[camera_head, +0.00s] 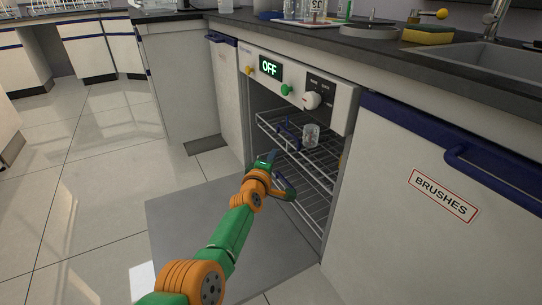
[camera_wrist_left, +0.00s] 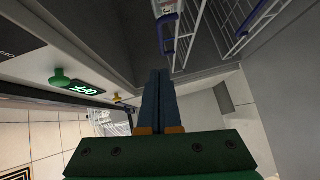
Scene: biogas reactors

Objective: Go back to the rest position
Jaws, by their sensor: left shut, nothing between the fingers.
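My left gripper (camera_head: 273,156) is in front of the open front of a washer, near the wire racks. It also shows in the left wrist view (camera_wrist_left: 160,73), where its two dark blue fingers are together with nothing between them. My green and orange left arm reaches up to it from the bottom of the head view. My right gripper is not in view.
The washer panel (camera_head: 326,94) reads OFF. A clear beaker (camera_head: 311,135) stands on the upper wire rack (camera_head: 290,146). A flat grey panel (camera_head: 185,229) lies before the opening. A BRUSHES cabinet (camera_head: 400,235) stands at right. Tiled floor at left is clear.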

